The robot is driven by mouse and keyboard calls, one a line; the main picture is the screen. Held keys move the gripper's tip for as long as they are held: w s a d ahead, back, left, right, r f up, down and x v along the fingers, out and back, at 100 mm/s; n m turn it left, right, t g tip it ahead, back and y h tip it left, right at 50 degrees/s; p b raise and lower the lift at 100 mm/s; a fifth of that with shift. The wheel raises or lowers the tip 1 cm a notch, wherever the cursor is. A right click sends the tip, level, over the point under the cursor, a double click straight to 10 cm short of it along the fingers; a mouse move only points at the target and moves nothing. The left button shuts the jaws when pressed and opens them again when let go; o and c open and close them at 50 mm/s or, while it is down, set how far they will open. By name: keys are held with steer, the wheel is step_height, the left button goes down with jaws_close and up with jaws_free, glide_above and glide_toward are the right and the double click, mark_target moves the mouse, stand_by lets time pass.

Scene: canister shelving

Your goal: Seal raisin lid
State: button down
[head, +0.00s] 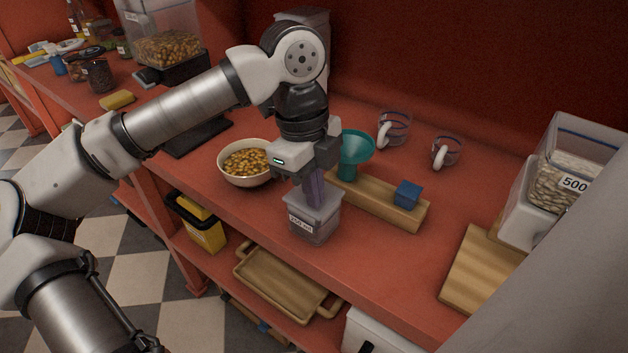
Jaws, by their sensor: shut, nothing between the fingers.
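A small translucent grey canister (312,226) with a white label stands upright near the front edge of the red counter. Its top looks covered by a greyish lid (322,203), but the gripper partly hides it. I cannot make out raisins inside or whether the lid is fully seated. My gripper (314,200) points straight down over the canister with its fingers shut and empty. The fingertips are at the lid; I cannot tell whether they touch it.
A bowl of nuts (247,178) is to the left. A wooden block (365,196) holding a teal funnel (354,148) and a blue cube (406,194) is close on the right. Clear measuring cups (396,128) stand behind. A wooden board (474,265) lies far right.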

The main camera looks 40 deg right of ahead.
step_height(320, 180, up, 8)
steer(key=p, duration=0.4)
steer(key=shift+f, duration=0.15)
steer(key=c, duration=2.1)
jaws_free()
step_height(320, 180, up, 5)
steer(key=d+t+y+p, duration=0.1)
steer(key=d+t+p, duration=0.1)
steer(key=d+t, duration=0.15)
steer(key=f+b, duration=0.2)
steer(key=f, duration=0.1)
steer(key=w+a+f+b, duration=0.1)
steer(key=f+b, duration=0.1)
steer(key=f, duration=0.1)
steer(key=w+f+b, duration=0.1)
steer(key=f+b, duration=0.1)
steer(key=f, duration=0.1)
steer(key=shift+a+f, duration=0.15)
steer(key=shift+f, duration=0.05)
jaws_close()
